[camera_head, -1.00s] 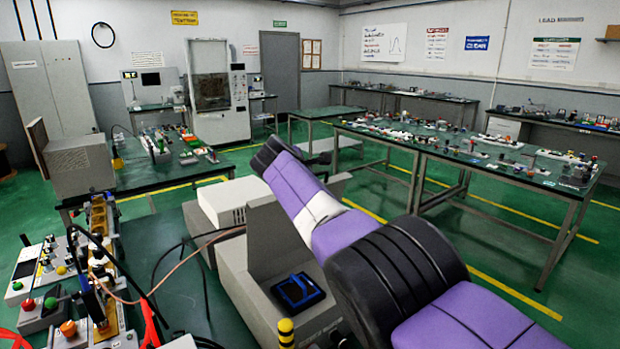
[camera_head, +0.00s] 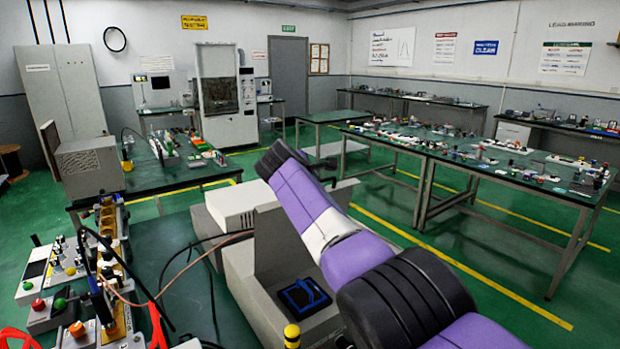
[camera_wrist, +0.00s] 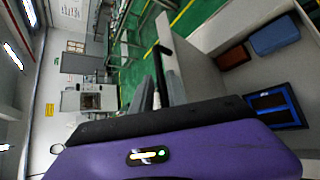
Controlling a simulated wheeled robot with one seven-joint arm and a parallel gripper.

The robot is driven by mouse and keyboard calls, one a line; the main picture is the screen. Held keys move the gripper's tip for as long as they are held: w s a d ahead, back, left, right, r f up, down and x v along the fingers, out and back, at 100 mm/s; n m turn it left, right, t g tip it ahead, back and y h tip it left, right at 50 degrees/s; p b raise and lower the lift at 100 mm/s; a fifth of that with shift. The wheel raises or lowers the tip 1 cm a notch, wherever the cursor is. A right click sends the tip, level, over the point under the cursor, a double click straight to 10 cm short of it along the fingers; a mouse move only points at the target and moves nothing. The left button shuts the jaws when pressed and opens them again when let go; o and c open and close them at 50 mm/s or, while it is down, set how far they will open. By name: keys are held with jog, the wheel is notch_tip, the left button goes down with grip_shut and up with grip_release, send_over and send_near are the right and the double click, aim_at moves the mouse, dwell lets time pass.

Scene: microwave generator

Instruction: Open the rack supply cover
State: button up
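A grey rack supply unit (camera_head: 262,305) stands on the green bench in front of me. A flat grey panel (camera_head: 283,238) stands upright at its back; it looks like the cover, raised, and its lower part meets the unit. A dark tray with a blue frame (camera_head: 302,295) shows in the unit's top. In the wrist view the tray (camera_wrist: 275,107) lies in the recess beside a blue block and a red-brown block. My gripper (camera_wrist: 157,90) is beside the grey panel edge (camera_wrist: 182,70), largely hidden by my purple wrist; its opening and any contact are unclear.
A cream box (camera_head: 240,205) stands behind the unit. Cables (camera_head: 185,265) and a control panel with coloured knobs (camera_head: 65,280) are at the left. Green tables (camera_head: 480,175) with small parts stand at the right.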

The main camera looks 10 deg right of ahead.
jog(key=v, duration=0.6)
jog(key=shift+s+a+b, duration=0.15)
jog(key=shift+s+b, duration=0.2)
jog(key=shift+b, duration=0.1)
